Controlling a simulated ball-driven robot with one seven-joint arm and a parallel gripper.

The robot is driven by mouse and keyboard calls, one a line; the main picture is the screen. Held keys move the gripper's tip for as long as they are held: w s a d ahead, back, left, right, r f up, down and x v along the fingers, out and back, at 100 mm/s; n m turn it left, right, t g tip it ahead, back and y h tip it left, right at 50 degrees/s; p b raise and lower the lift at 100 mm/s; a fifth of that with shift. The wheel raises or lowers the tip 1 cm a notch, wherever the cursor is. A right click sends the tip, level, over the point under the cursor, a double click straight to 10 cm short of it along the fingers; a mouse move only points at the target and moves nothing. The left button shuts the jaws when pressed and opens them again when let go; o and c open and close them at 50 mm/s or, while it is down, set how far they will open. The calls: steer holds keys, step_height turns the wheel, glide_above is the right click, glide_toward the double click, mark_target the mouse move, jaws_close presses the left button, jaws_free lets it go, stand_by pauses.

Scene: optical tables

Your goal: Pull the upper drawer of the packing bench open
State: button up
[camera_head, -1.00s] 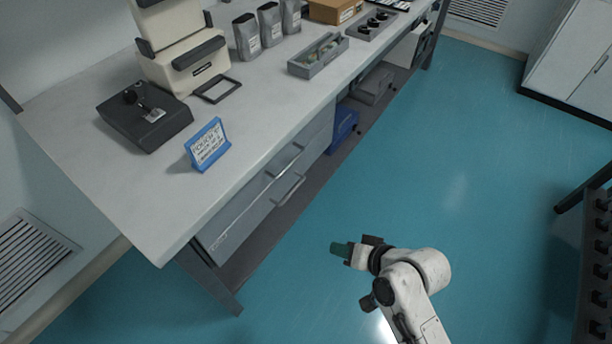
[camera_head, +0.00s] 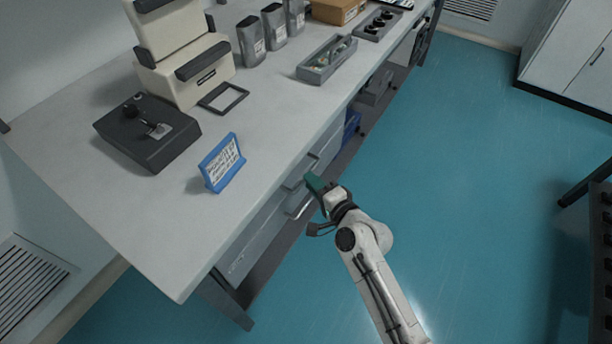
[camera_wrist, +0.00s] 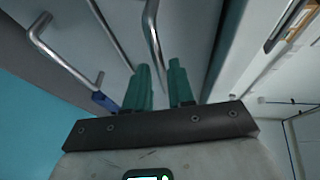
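The packing bench (camera_head: 110,215) stands on the left with its drawers below the worktop. The upper drawer (camera_head: 262,217) looks closed, with a metal bar handle (camera_head: 296,178). A lower bar handle (camera_head: 297,208) sits beneath it. My gripper (camera_head: 312,183), with green fingers, is at the upper handle, partly covering the drawer fronts. In the wrist view, my gripper (camera_wrist: 159,72) has its fingers apart, and the upper handle (camera_wrist: 151,30) runs toward the gap between them. Contact cannot be made out. The lower handle (camera_wrist: 60,55) is to the left.
On the worktop are a blue sign (camera_head: 222,163), a black control box (camera_head: 148,132) and a grey tray (camera_head: 327,60). A blue bin (camera_head: 351,127) sits under the bench. The blue floor (camera_head: 460,170) to the right is clear.

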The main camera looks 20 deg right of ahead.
steer(key=shift+x, duration=1.8)
steer(key=shift+c, duration=0.3)
jaws_close()
